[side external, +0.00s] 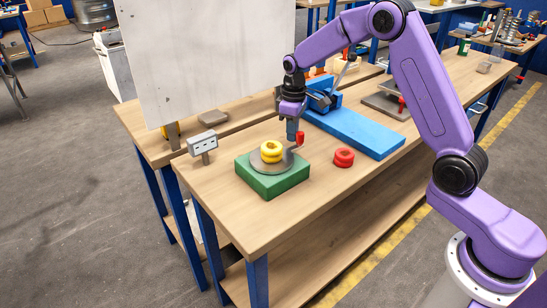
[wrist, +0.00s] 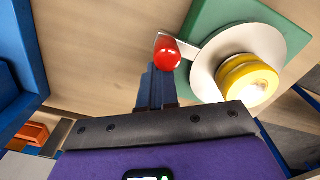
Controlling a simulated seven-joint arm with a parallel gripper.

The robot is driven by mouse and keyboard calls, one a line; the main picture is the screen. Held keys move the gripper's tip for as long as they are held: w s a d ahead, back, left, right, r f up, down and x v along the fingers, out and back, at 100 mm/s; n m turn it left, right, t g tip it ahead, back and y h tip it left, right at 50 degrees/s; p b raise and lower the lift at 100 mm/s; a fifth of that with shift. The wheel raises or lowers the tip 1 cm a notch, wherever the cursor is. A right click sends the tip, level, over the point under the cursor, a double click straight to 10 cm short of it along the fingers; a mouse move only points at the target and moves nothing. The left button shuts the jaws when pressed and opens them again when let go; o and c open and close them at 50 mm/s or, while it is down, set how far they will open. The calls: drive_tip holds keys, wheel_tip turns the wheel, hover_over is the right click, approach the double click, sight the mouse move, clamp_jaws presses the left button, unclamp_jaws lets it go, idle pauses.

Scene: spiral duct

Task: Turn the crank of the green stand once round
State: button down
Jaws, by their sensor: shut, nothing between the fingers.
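The green stand (side external: 270,181) sits on the wooden bench, with a grey disc (side external: 258,165) on top. Yellow rings (side external: 271,151) are stacked on the disc. The crank is a metal arm reaching out from the disc, with a red knob (side external: 299,138) standing at its end. In the wrist view the red knob (wrist: 167,53) is just beyond my fingertips, and the green stand (wrist: 208,17) is to the right. My gripper (side external: 292,135) is shut and empty, pointing down beside the red knob. I cannot tell whether it touches the knob.
Red rings (side external: 343,157) lie on the bench right of the stand. A blue slab (side external: 355,131) with a blue device lies behind. A grey socket box (side external: 202,143) stands at the left edge, near a large white panel (side external: 210,55). The bench front is clear.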

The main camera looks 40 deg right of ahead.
sight(303, 137)
drive_tip(key=shift+s+d, duration=0.1)
drive_tip(key=shift+s, duration=0.1)
drive_tip(key=shift+s+d, duration=0.1)
drive_tip(key=shift+s, duration=0.9)
drive_tip(key=shift+s, duration=0.1)
drive_tip(key=shift+s, duration=0.9)
drive_tip(key=shift+s+a, duration=0.2)
drive_tip(key=shift+s, duration=0.3)
drive_tip(key=shift+s+a, duration=0.2)
drive_tip(key=shift+s, duration=0.3)
